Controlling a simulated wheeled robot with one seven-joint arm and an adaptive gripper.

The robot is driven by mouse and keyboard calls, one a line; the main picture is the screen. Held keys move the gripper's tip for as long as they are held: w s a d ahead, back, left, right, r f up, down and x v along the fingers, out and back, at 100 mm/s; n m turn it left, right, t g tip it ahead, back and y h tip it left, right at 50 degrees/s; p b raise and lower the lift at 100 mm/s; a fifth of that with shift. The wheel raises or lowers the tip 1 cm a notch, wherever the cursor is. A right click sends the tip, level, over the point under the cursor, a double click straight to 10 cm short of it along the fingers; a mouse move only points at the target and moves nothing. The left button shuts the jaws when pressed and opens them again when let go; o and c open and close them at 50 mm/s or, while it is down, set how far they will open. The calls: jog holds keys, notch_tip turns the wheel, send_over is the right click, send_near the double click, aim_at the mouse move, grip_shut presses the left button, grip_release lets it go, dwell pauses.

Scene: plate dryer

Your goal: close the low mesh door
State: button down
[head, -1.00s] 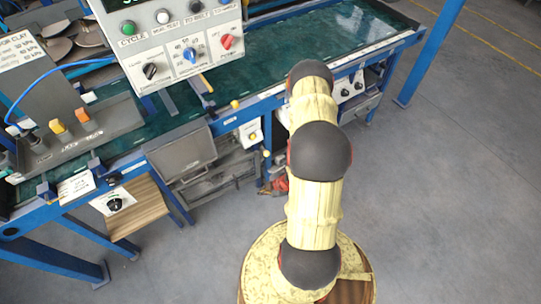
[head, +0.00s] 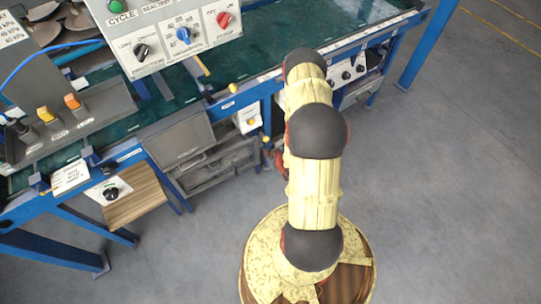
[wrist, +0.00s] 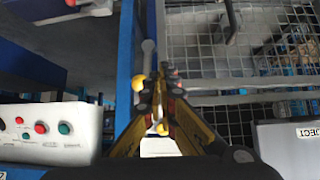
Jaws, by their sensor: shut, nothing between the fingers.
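A grey wire mesh panel in a metal frame, apparently the low mesh door (wrist: 205,58), fills the upper right of the wrist view. A dark handle-like part (wrist: 231,22) crosses it. My gripper (wrist: 161,80) is shut and empty, in front of the blue post just left of the mesh; I cannot tell if it touches anything. In the head view my arm hides the gripper. A grey frame (head: 222,163) low under the bench may belong to the door, but its mesh is too small to make out. How far the door stands open is unclear.
A blue post (wrist: 126,70) and a white button box (wrist: 45,132) are left of my gripper. A white box marked EJECT (wrist: 290,140) is at lower right. The green-topped bench (head: 290,40) runs across the head view. Floor (head: 440,190) to the right is clear.

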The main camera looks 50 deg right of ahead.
jog(key=w+d+f+b, duration=0.2)
jog(key=w, duration=0.4)
jog(key=shift+w+f, duration=0.1)
jog(key=shift+w, duration=0.05)
